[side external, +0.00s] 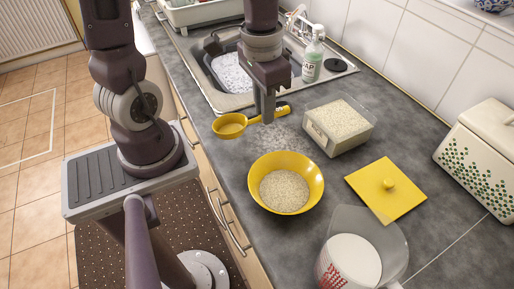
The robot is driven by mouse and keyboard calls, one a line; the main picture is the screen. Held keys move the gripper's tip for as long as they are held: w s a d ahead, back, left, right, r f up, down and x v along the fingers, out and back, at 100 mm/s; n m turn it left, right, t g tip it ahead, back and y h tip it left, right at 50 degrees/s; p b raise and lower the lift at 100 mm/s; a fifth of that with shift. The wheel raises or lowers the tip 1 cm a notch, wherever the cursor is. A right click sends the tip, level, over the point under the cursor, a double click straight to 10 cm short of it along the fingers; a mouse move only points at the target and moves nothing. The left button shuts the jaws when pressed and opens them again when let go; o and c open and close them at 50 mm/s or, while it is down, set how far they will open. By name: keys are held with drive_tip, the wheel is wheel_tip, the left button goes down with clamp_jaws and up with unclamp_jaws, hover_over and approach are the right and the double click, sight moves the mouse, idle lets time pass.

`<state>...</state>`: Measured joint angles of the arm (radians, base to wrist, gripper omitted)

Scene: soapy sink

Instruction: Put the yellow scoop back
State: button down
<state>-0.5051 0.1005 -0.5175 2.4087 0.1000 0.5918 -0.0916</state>
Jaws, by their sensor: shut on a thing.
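The yellow scoop (230,126) is left of centre in the side external view. Its round cup points left and its handle, with a dark end, runs to the right. My gripper (266,118) points down and is shut on the scoop's handle. The fingers hide part of the handle. I cannot tell whether the scoop touches the counter or hangs just above it. A clear container of pale grains (340,145) stands to the right of the gripper. A yellow bowl (263,205) holding similar grains stands in front of the gripper.
A yellow square lid (385,189) with a knob lies on the counter at right. A measuring jug (385,235) of white contents stands in front. A soap bottle (313,60) and sink (225,97) are behind. White grains are scattered on the counter below the gripper.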

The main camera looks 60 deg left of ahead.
sight(264, 149)
wheel_tip(264, 149, down, 9)
drive_tip(key=shift+r, duration=0.1)
drive_tip(key=c, duration=1.4)
unclamp_jaws()
drive_tip(key=shift+f, duration=0.2)
drive_tip(key=shift+r, duration=0.1)
drive_tip(key=r, duration=1.2)
drive_tip(key=shift+s+r, duration=0.2)
drive_tip(key=shift+s, duration=0.2)
drive_tip(key=s+r, duration=0.1)
drive_tip(key=s+r+t, duration=0.1)
drive_tip(key=r, duration=0.1)
drive_tip(key=s+r+t+y, duration=0.1)
drive_tip(key=shift+d+r, duration=0.15)
drive_tip(key=shift+r, duration=0.05)
drive_tip(key=s+r+t+h, duration=0.1)
drive_tip(key=s+r+t, duration=0.2)
drive_tip(key=s+r, duration=0.1)
drive_tip(key=shift+s+d+r, duration=0.15)
drive_tip(key=shift+s+r, duration=0.05)
drive_tip(key=shift+s, duration=0.25)
